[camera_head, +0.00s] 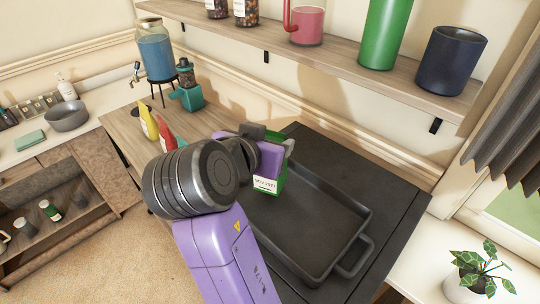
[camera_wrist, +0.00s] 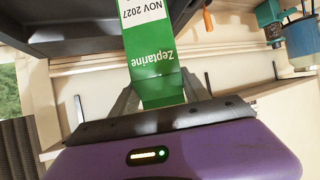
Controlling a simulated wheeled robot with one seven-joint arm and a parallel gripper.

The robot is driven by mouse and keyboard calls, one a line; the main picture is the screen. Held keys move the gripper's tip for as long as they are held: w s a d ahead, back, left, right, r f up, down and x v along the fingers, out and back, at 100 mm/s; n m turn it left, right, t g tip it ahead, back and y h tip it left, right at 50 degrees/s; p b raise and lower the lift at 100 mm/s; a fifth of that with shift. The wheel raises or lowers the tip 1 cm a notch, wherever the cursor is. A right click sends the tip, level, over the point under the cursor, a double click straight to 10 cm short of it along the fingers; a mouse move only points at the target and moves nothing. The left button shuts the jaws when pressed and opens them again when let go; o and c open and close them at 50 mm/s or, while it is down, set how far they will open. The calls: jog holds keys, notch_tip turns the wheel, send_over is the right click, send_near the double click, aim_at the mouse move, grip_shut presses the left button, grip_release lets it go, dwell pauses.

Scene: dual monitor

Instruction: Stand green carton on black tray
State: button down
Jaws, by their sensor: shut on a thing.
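The green carton (camera_head: 281,181) with a white label stands about upright over the far left part of the black tray (camera_head: 330,262). My gripper (camera_head: 271,152) is shut on its upper part. In the wrist view the carton (camera_wrist: 155,62) sits between the fingers (camera_wrist: 158,92), with printed text on its green and white face. The dark tray (camera_wrist: 62,45) shows at upper left there. I cannot tell whether the carton's base touches the tray floor. My arm hides the tray's near left side.
The tray rests on a black cooktop (camera_head: 393,197). Yellow (camera_head: 148,122) and red (camera_head: 165,132) bottles stand left of my gripper, near a teal grinder (camera_head: 188,97). A shelf (camera_head: 330,55) with jars and a green cylinder (camera_head: 384,35) hangs above. The tray's right part is empty.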

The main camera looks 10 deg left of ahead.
jog(key=shift+f, duration=2.1)
jog(key=c, duration=0.5)
grip_release()
jog(key=shift+s, duration=0.1)
jog(key=b+v, duration=0.1)
jog(key=v, duration=1.1)
